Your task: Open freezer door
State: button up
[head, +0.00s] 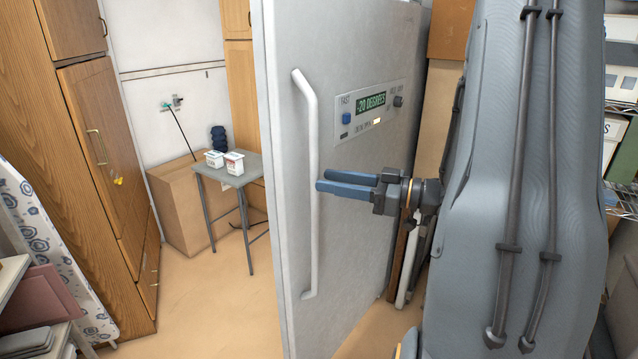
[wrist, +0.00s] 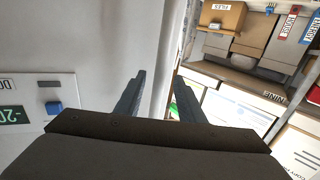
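The freezer door (head: 350,220) is a tall pale grey panel in the middle of the head view. It carries a long white upright handle (head: 312,240) near its left edge and a control panel reading -20 degrees (head: 371,103). No gap at the door's edge can be made out. My gripper (head: 320,180) comes from the right, its blue fingers apart and their tips at the handle's mid-height. In the wrist view the two fingers (wrist: 155,95) are apart, with the pale handle (wrist: 165,70) beyond or between them. Contact cannot be told.
A small grey table (head: 235,173) with two white tubs stands left of the freezer, before a cardboard box (head: 185,210). A wooden cabinet (head: 110,150) is at the far left. Shelving (head: 622,150) stands at the right. Floor (head: 215,300) is free left of the freezer.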

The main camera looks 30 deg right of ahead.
jog(key=v, duration=0.3)
jog(key=shift+s+d+b, duration=0.1)
jog(key=shift+b, duration=0.2)
dwell(0.3)
